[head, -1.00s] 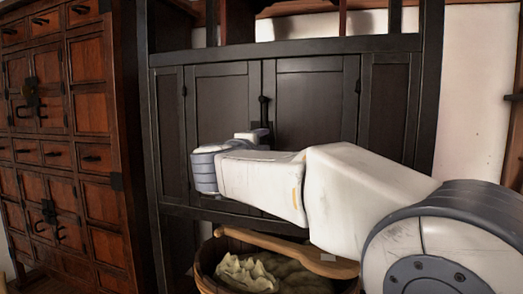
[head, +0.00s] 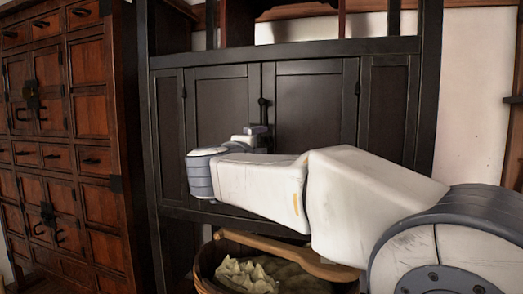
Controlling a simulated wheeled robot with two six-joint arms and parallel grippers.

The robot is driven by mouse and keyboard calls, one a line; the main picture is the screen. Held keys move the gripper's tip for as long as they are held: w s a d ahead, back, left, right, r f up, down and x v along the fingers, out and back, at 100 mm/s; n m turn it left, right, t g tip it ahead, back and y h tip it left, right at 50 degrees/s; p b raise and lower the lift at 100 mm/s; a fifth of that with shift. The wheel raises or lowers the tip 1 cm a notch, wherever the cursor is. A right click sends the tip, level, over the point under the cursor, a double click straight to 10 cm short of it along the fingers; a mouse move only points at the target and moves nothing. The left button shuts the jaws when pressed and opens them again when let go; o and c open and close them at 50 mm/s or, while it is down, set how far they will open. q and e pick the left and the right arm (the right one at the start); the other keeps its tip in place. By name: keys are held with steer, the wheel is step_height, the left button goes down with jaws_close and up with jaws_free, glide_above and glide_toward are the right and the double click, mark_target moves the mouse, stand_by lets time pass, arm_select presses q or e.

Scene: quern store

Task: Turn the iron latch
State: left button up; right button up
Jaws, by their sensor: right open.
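The iron latch (head: 263,104) is a small dark upright piece on the seam between the two doors of the dark cabinet (head: 315,68). Its lower end is close to my right gripper, and part of it may be hidden. My right gripper (head: 258,129) shows small and grey beyond my white right forearm, just below the latch. It is open, but its fingers are hard to make out. I cannot tell whether it touches the latch. The cabinet doors look shut. My left gripper is out of view.
A reddish-brown chest (head: 92,110) with drawers and black iron fittings stands at the left. Below the cabinet doors is a wooden tub (head: 205,268) with pale lumpy contents and a wooden paddle (head: 290,252) across it. A pale wall (head: 475,100) is at the right.

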steer(key=b+v, duration=0.1)
steer(key=v, duration=0.8)
steer(key=shift+s+b, duration=0.15)
steer(key=shift+b, duration=0.25)
